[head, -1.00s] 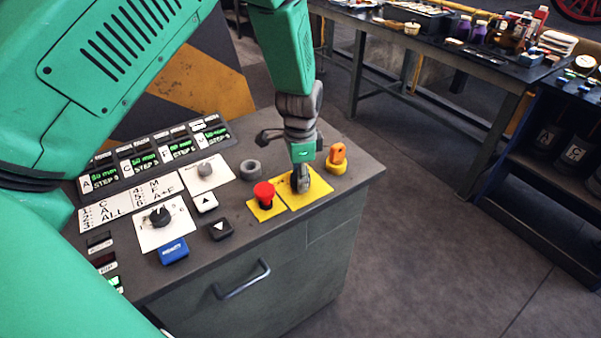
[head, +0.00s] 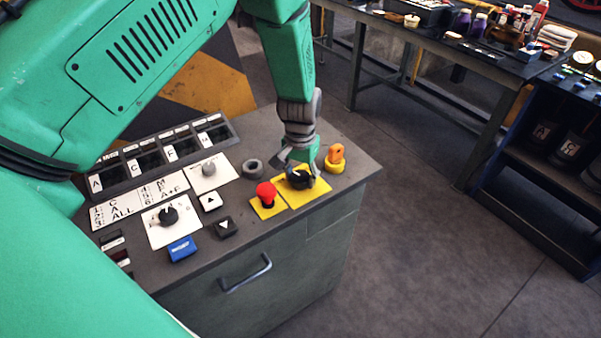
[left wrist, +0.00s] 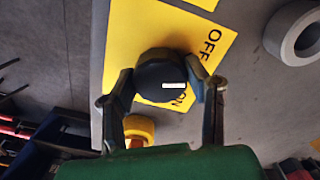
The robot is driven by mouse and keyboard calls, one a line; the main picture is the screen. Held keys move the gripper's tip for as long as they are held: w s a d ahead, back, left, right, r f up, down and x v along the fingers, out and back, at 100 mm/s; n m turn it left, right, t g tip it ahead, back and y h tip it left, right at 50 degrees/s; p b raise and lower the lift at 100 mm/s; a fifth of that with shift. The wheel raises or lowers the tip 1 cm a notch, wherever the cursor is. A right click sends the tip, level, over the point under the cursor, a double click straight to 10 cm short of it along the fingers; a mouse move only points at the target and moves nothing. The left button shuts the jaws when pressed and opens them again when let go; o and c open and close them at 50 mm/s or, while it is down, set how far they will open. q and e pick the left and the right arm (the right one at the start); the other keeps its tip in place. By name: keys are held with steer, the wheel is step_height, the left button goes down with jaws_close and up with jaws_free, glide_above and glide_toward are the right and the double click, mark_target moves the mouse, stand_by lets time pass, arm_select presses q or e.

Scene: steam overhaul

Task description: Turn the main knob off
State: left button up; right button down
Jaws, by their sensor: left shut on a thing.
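The main knob (left wrist: 165,78) is black with a white mark and sits on a yellow plate (left wrist: 135,30) lettered OFF and ON. In the left wrist view the white mark points sideways, between the fingers. My left gripper (head: 299,178) reaches down onto the knob from above. Its two fingers, clear in the left wrist view (left wrist: 163,85), are shut on the knob from both sides. In the head view the gripper partly hides the knob. My right gripper does not show.
A red mushroom button (head: 266,193) stands close left of the plate. An orange switch on a yellow base (head: 335,158) is close right. A grey ring (head: 253,168) lies behind. The panel displays (head: 160,156) are dark. A workbench (head: 420,40) stands at the back.

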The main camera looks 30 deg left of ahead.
mark_target(301, 174)
arm_select(q)
steer(key=n, duration=0.3)
steer(key=n+p, duration=0.1)
steer(key=n, duration=0.1)
steer(key=shift+w+a+r, duration=0.1)
steer(key=shift+w+r, duration=0.15)
steer(key=shift+w, duration=0.15)
stand_by(0.3)
steer(key=o, duration=1.2)
steer(key=shift+c, duration=0.2)
steer(key=shift+f, duration=0.15)
steer(key=shift+s, duration=0.1)
step_height(301, 174, up, 12)
steer(key=shift+f, duration=0.15)
